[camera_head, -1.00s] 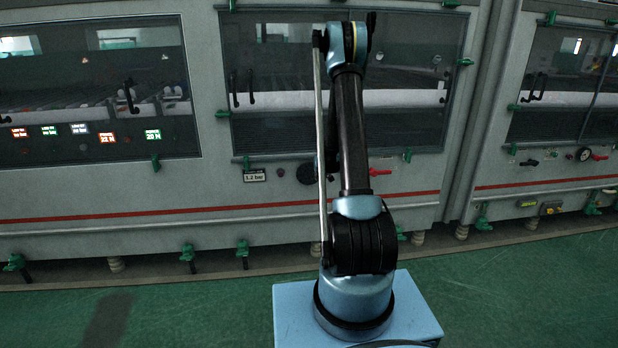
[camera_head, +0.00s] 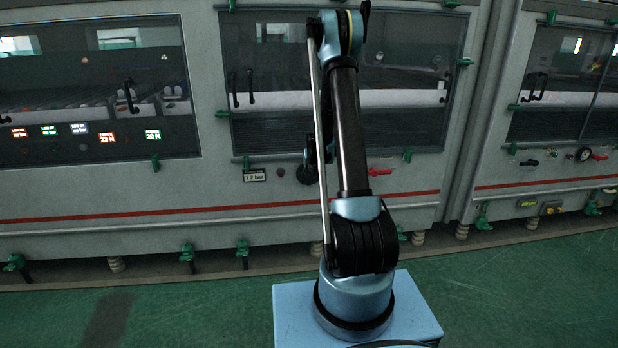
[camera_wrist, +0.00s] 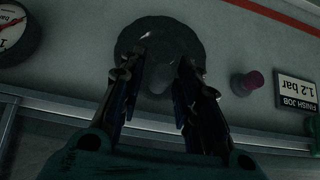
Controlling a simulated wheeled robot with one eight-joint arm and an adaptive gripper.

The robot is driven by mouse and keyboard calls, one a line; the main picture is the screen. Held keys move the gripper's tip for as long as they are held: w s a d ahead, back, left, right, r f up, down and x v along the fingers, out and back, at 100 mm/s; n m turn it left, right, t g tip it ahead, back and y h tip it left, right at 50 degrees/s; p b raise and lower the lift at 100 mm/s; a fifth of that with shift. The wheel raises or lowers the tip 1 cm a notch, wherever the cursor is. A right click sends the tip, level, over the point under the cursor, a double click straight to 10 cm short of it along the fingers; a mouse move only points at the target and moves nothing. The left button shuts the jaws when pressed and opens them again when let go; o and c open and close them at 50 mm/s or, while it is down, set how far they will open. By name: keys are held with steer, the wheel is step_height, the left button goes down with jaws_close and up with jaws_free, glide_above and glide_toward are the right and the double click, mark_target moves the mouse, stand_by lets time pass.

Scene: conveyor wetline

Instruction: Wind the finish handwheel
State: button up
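The finish handwheel is a dark round wheel with a raised centre (camera_wrist: 160,30), on the grey machine panel at the top middle of the wrist view. In the head view it (camera_head: 304,175) shows only in part beside my arm. My gripper (camera_wrist: 161,60) is open, with its two dark fingers pointing at the wheel. The fingertips overlap the wheel's face in the picture, one on each side of its centre. I cannot tell whether they touch it. In the head view my gripper is mostly hidden behind my arm.
A placard (camera_wrist: 297,92) reads "FINISH JOB 1.2 bar"; a reddish knob (camera_wrist: 247,84) sits between it and the wheel. A round gauge (camera_wrist: 12,26) lies on the wheel's other side. A red-handled valve (camera_head: 380,171) sticks out right of my arm. Green floor (camera_head: 530,290) is clear.

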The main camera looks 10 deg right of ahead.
steer(key=shift+s, duration=0.1)
steer(key=s, duration=0.7)
stand_by(0.6)
